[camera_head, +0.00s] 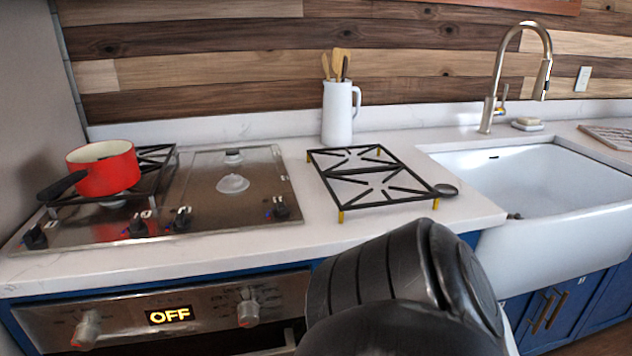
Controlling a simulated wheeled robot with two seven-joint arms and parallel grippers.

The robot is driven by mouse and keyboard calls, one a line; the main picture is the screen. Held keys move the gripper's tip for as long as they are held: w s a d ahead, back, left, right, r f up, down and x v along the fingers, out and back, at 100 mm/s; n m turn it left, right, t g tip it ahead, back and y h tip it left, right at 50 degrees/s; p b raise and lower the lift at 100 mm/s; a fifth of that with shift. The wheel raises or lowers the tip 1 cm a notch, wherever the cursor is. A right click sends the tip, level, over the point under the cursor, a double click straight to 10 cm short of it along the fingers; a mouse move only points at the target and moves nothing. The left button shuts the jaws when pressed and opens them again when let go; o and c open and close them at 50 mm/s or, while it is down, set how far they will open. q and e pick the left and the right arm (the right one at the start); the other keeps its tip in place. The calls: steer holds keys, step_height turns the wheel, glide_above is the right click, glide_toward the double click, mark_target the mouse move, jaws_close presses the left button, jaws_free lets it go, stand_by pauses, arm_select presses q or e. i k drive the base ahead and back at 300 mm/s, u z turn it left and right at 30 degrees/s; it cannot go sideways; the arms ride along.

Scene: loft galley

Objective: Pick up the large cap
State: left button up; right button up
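A small dark round disc (446,190), which looks like the large cap, lies on the white counter at the right corner of a black pan grate (375,178). It is close to the grate's edge; I cannot tell whether they touch. A black link of my arm fills the bottom centre, in front of the counter edge. Neither of my grippers shows. On the cooktop (262,165), a pale bare burner (233,183) shows with no grate over it.
A red pot (103,169) sits on the left grate. A white utensil jug (339,113) stands behind the loose grate. A white sink (530,170) with a tall faucet (490,105) is at right. An oven (165,315) showing OFF is below the cooktop.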

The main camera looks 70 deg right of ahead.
mark_target(445, 191)
steer(key=u, duration=0.2)
steer(key=k, duration=1.25)
steer(key=z, duration=1.65)
